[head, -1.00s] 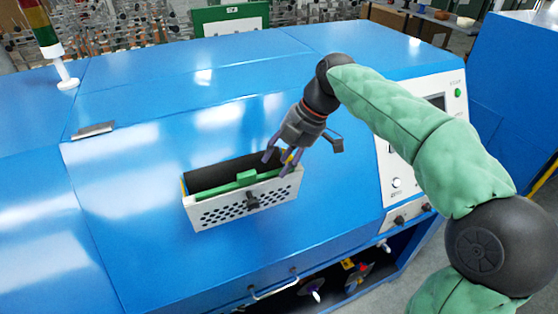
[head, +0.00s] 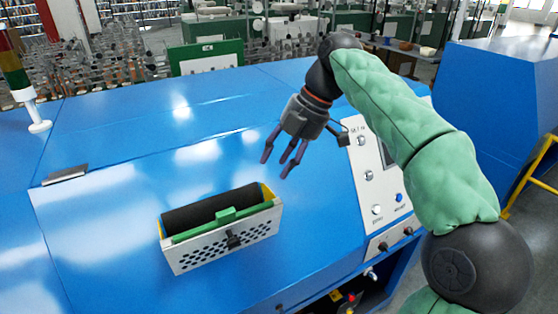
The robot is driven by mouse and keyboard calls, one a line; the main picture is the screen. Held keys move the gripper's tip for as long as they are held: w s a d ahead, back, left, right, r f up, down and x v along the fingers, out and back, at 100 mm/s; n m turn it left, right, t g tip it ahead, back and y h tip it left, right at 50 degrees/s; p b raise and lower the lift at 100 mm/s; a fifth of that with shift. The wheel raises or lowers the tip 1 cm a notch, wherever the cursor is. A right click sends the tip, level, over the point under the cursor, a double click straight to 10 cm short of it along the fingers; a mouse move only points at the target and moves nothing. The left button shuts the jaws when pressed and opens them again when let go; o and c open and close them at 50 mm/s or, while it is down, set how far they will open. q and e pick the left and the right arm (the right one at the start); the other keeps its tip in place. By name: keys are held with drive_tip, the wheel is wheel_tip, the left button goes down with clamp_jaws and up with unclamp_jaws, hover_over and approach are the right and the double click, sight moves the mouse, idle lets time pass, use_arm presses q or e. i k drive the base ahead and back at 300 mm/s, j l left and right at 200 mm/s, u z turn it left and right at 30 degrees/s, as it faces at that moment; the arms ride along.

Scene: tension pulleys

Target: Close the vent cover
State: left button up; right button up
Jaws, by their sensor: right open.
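The vent cover (head: 222,245) is a pale metal panel with dark round holes and a black knob (head: 234,240) at its upper middle. It stands tilted out from the sloped blue machine front, with an open gap behind its top edge. In the gap I see a dark interior, a green bar (head: 225,217) and yellow side pieces. My right gripper (head: 282,168) is open and empty, above and to the right of the vent cover, apart from it. Its fingers point down and left. My left gripper is not in view.
The blue machine (head: 110,215) fills the middle. A control panel (head: 378,190) with buttons lies right of the vent, close to my right arm. A signal light (head: 22,70) stands at the upper left. Another blue cabinet (head: 500,100) is at the right. The machine front around the vent is clear.

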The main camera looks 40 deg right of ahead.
sight(183, 257)
drive_tip(key=k, duration=1)
